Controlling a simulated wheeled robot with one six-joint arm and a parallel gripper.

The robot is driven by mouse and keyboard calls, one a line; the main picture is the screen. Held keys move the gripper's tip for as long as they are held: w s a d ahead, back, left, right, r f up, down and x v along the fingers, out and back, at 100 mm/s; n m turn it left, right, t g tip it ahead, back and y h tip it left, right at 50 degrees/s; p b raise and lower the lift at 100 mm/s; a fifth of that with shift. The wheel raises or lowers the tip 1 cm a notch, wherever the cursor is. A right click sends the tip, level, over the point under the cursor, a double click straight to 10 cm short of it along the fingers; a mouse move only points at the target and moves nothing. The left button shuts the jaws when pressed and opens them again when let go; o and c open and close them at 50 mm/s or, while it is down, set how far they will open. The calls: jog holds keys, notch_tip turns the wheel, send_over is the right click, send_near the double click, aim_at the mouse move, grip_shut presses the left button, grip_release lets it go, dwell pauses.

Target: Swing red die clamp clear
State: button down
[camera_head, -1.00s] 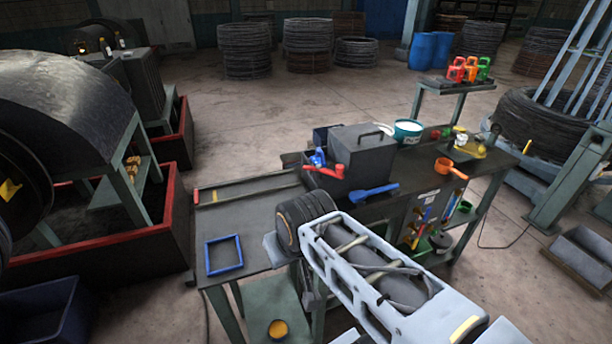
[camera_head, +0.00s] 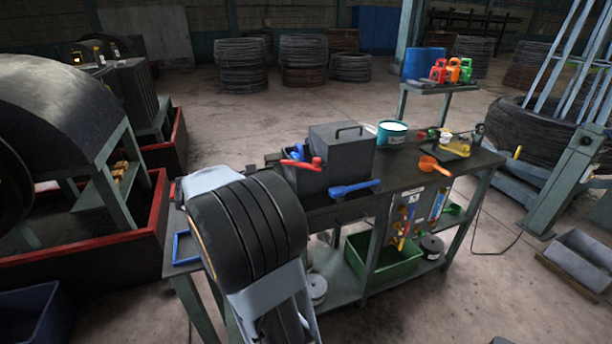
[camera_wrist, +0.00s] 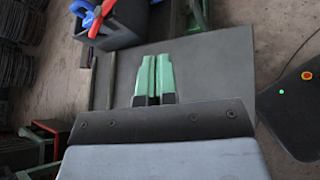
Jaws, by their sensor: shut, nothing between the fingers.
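The red die clamp (camera_head: 300,164) is a red lever on the left end of the grey die box (camera_head: 345,155) on the bench. It also shows in the wrist view (camera_wrist: 101,19) at the upper left, against a blue part (camera_wrist: 84,12). My gripper (camera_wrist: 153,62) has green fingers closed together with nothing between them. In the wrist view the fingers are over the flat grey bench top, to the right of and below the red clamp, apart from it. In the head view my arm hides the gripper.
A blue lever (camera_head: 355,188) sticks out at the front of the die box. A teal tub (camera_head: 392,132) and an orange ladle (camera_head: 434,166) are farther right on the bench. A blue frame (camera_head: 180,248) lies on the left bench, partly hidden by my arm.

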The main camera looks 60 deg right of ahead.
aim_at(314, 162)
jog(key=d+n+h, duration=0.1)
jog(key=d, duration=0.6)
jog(key=d+f+n+g+h+p, duration=0.1)
jog(key=d+n+h, duration=0.1)
jog(key=d, duration=0.5)
jog(key=s+d+f+n+h, duration=0.1)
jog(key=d, duration=0.6)
jog(key=shift+d+g+h+p, duration=0.3)
jog(key=shift+g, duration=0.1)
jog(key=shift+n, duration=0.3)
